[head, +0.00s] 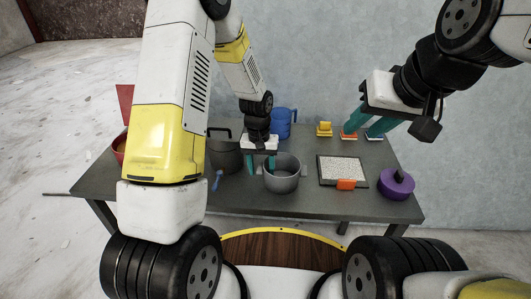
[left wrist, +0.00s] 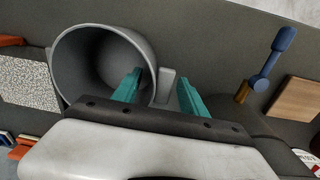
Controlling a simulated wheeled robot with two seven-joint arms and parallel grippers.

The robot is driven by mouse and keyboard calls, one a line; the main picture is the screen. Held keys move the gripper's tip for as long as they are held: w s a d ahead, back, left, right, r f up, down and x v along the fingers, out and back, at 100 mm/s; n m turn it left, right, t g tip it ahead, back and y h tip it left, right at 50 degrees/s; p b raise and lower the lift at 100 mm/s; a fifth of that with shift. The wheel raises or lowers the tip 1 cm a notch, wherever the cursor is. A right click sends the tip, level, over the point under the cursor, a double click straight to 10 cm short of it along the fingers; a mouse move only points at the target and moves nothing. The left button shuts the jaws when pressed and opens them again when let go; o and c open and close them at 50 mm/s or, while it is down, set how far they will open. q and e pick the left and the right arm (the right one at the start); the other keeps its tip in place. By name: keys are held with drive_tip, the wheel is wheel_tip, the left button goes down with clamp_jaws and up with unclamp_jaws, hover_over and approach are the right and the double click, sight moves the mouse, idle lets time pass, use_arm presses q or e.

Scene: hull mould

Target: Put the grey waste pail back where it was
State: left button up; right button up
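The grey pail (head: 283,184) stands upright on the dark table (head: 320,207), near the middle. It has small side lugs, and one lug (left wrist: 168,88) shows beside its rim in the left wrist view, where the pail (left wrist: 75,65) lies at upper left. My left gripper (head: 262,162) is at the pail's rim on its left side, fingers pointing down. In the left wrist view its teal fingers (left wrist: 160,92) are apart, one by the rim and one beyond the lug, with gaps visible. My right gripper (head: 365,121) is open and empty above the table's back right.
A darker grey pot (head: 224,158) stands left of the pail, with a blue-handled tool (head: 217,180) nearby. A blue jug (head: 282,122) stands behind. Right are a speckled tray (head: 342,168), an orange block (head: 346,184) and a purple object (head: 397,186). The front table strip is clear.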

use_arm(q)
drive_tip(key=shift+r, duration=0.1)
drive_tip(key=s+a+r+t, duration=0.1)
drive_tip(key=s+a+r, duration=0.15)
drive_tip(key=r, duration=0.95)
drive_tip(key=s+a+r+t, duration=0.15)
drive_tip(key=s+r, duration=0.25)
drive_tip(key=r, duration=0.8)
drive_tip(key=s+a+r+t, duration=0.1)
drive_tip(key=s+r+t, duration=0.1)
drive_tip(key=s, duration=0.5)
drive_tip(key=s+a+r+t+h, duration=0.1)
drive_tip(key=s+r, duration=0.4)
drive_tip(key=s, duration=0.2)
drive_tip(key=shift+a+t+h, duration=0.3)
drive_tip(key=shift+a+t, duration=0.05)
drive_tip(key=shift+a, duration=0.05)
drive_tip(key=shift+a+r, duration=0.1)
